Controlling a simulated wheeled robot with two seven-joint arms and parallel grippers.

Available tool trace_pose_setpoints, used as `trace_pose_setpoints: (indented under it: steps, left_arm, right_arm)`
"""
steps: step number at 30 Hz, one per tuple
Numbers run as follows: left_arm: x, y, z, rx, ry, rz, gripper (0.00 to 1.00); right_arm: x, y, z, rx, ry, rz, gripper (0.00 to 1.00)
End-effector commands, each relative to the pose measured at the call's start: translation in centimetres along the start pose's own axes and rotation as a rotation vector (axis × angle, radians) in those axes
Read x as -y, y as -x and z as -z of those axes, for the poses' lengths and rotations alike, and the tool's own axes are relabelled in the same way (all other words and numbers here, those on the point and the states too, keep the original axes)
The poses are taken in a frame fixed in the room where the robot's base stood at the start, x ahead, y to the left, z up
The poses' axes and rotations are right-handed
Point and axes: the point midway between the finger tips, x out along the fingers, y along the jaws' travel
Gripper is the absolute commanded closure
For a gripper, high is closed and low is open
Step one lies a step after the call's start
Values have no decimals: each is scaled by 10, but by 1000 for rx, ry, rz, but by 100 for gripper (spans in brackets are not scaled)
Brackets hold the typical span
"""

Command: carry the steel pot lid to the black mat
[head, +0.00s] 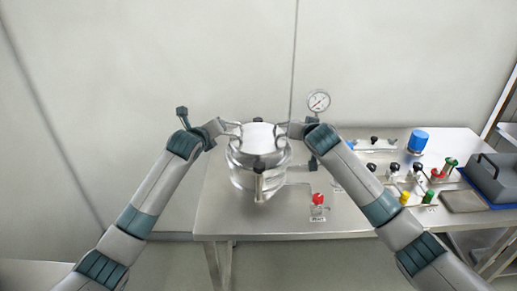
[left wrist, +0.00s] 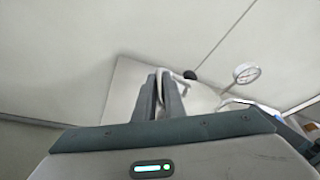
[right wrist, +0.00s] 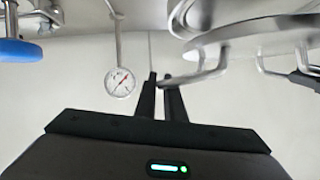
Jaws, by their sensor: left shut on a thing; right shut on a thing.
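The steel pot lid (head: 258,140) is a shiny round lid with a small black knob, at the top of a steel vessel (head: 244,180) on the bench. My left gripper (head: 236,127) is shut on the lid's left side handle. My right gripper (head: 284,128) is shut on the opposite handle. In the right wrist view a looped lid handle (right wrist: 205,76) meets the fingers, and the lid's underside or rim shows above. I cannot tell whether the lid is clear of the vessel. I cannot make out a black mat for certain.
The steel bench (head: 225,218) carries a red-topped valve (head: 318,200), a pressure gauge (head: 319,101), a blue cap (head: 418,141), several coloured knobs and a dark grey case (head: 497,178). A flat grey plate (head: 462,201) lies left of the case. The bench's front left is bare.

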Motion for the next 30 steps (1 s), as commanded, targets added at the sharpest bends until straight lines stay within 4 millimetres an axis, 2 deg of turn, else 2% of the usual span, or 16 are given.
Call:
trace_pose_setpoints:
  steps: [17, 30]
  left_arm:
    - [-1, 0, -1, 3, -2, 0, 100]
    - [-14, -8, 18, 3, -2, 0, 100]
  right_arm:
    - [-1, 0, 3, -5, -1, 0, 100]
    - [-5, -9, -19, -6, 0, 0, 100]
